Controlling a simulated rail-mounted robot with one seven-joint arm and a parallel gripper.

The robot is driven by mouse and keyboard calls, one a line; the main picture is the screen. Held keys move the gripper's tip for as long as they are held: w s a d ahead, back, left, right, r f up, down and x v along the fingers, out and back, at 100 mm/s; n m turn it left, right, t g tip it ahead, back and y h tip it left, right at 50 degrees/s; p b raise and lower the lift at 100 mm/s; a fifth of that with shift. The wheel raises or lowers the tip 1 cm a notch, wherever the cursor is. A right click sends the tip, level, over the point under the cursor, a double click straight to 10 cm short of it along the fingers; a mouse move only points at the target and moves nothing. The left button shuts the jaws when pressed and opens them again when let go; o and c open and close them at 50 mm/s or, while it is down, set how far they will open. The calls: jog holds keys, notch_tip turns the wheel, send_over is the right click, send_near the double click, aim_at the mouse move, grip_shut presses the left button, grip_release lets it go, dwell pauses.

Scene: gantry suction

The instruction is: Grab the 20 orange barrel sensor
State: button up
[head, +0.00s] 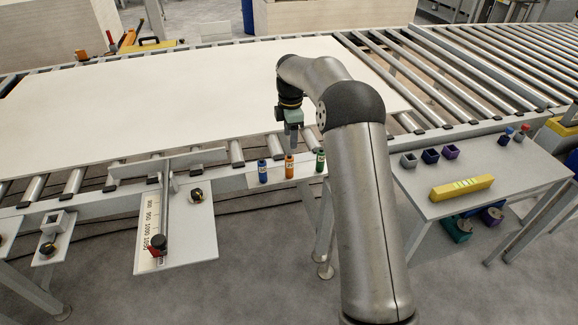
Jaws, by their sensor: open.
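The orange barrel sensor (289,166) stands upright on a small light ledge at the near edge of the roller conveyor. A blue barrel (263,171) stands to its left and a green barrel (320,160) to its right, each apart from it. The orange one carries a pale label, too small to read surely. My gripper (293,148) points down, open, with its tips just above the orange barrel or close around its top. I cannot tell whether the fingers touch it.
A large pale board (150,95) lies on the rollers behind. A grey side table (470,185) at right holds a yellow block (461,188) and small dark cups. A measuring stop with a scale plate (190,240) sits at left. My arm hides part of the conveyor.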

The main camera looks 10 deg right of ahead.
send_over(289, 157)
jog(key=f, duration=0.4)
jog(key=shift+d+f, duration=0.2)
jog(key=shift+d, duration=0.1)
jog(key=shift+a+f+p, duration=0.15)
jog(key=shift+f+p, duration=0.4)
jog(key=shift+f, duration=0.75)
jog(key=shift+a+f+p, duration=0.1)
jog(key=shift+f+p, duration=0.4)
jog(key=shift+f, duration=0.8)
jog(key=c, duration=1.1)
